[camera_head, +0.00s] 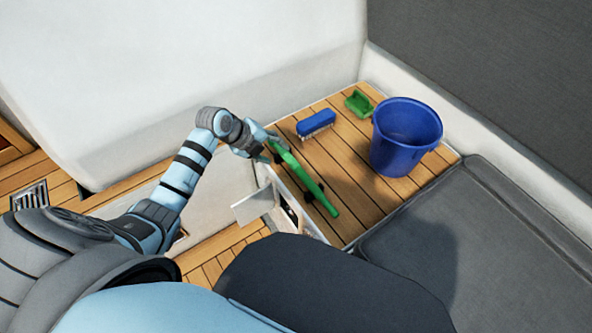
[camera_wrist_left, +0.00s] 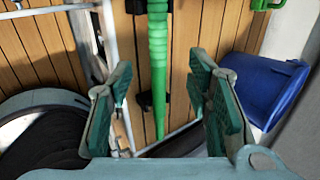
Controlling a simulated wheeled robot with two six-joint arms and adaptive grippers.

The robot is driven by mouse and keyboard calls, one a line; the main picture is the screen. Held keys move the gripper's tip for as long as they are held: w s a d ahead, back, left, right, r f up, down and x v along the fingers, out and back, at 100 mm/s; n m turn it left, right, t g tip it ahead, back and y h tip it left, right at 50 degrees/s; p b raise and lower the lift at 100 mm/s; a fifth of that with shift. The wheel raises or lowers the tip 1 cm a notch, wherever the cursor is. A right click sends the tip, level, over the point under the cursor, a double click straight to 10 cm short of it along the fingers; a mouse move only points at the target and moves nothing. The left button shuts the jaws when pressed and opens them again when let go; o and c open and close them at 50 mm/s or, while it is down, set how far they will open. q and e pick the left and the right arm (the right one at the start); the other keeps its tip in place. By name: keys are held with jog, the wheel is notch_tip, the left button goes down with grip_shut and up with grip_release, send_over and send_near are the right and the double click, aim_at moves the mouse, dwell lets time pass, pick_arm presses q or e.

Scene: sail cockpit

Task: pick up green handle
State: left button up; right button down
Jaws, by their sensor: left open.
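The green handle (camera_head: 306,178) is a long, slim bar along the left edge of the wooden slatted surface (camera_head: 350,213). In the left wrist view the green handle (camera_wrist_left: 158,62) runs upright through the top middle, with a ribbed grip. Dark brackets sit beside it. My left gripper (camera_head: 266,151) is at the handle's far end in the head view. In the wrist view my left gripper (camera_wrist_left: 160,75) is open, with one finger on each side of the handle's line. I cannot tell whether the fingers touch it. My right gripper is not in view.
A blue brush (camera_head: 316,123), a green scoop-like object (camera_head: 359,103) and a blue bucket (camera_head: 405,135) stand on the slats to the right. White walls rise behind. A small open compartment (camera_head: 288,205) lies left of the handle. A grey cushion (camera_head: 480,260) lies at the right.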

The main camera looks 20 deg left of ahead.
aim_at(289, 160)
pick_arm(q)
jog(key=b+x, duration=0.4)
jog(key=x, duration=0.6)
jog(key=shift+s+a+f, duration=0.1)
jog(key=shift+a+f, duration=0.1)
jog(key=shift+d+f, duration=0.15)
jog(key=shift+f, duration=0.1)
jog(key=shift+w+r, duration=0.1)
jog(key=shift+w, duration=0.1)
jog(key=shift+c, duration=1.3)
jog(key=c, duration=0.7)
grip_shut()
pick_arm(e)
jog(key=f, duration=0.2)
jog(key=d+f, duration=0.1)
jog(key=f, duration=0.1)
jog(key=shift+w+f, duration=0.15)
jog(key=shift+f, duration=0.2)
